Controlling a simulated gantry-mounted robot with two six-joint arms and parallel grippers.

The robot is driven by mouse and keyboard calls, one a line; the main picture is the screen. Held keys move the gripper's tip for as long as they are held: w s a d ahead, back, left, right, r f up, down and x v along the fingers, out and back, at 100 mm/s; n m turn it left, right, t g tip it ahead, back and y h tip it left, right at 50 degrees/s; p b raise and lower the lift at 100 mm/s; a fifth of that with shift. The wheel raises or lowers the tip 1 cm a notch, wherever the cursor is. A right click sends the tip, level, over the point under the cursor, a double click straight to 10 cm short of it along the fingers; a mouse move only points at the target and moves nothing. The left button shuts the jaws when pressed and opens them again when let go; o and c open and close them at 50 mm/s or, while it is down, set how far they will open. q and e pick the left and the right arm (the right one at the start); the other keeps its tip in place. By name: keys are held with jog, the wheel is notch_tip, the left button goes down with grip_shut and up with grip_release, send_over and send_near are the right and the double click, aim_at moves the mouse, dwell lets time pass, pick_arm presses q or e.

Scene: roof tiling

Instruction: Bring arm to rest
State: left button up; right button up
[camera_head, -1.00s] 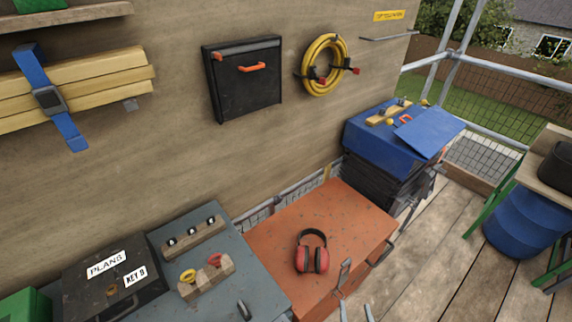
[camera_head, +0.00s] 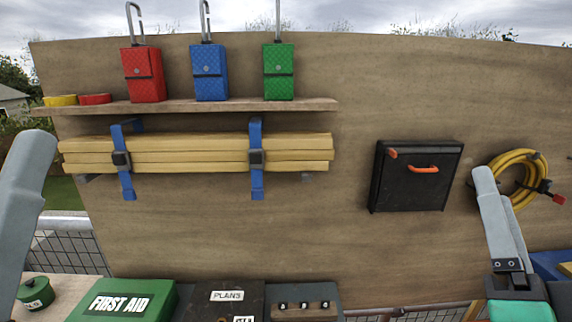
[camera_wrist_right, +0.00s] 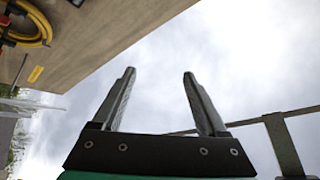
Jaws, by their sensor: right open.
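My right gripper (camera_head: 490,182) is raised at the right of the head view, its grey fingers seen almost edge-on and pointing up. It stands in front of the wall panel, between the black wall box and the yellow hose in the picture. The right wrist view shows its two fingers (camera_wrist_right: 158,77) spread apart with nothing between them, against the sky. A grey finger-like part of my left gripper (camera_head: 32,150) rises at the left edge of the head view. The rest of it is out of the picture, so its opening cannot be told.
The wooden wall panel (camera_head: 230,240) carries a shelf (camera_head: 200,106) with red, blue and green pouches, strapped timber (camera_head: 200,150), a black box (camera_head: 417,185) and a coiled hose (camera_head: 518,160). A green first aid box (camera_head: 125,300) and a plans box (camera_head: 228,298) stand below.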

jog(key=s+a+r+n+t+y, duration=0.5)
jog(key=s+a+r+n+y, duration=0.25)
jog(key=n+y, duration=0.4)
notch_tip(320, 180, up, 39)
jog(key=n+h+p, duration=0.1)
jog(key=n+p, duration=0.1)
jog(key=p, duration=3.6)
jog(key=shift+d+h, duration=0.3)
jog(key=shift+h, duration=0.05)
jog(key=shift+f+n, duration=0.15)
jog(key=shift+n, duration=0.1)
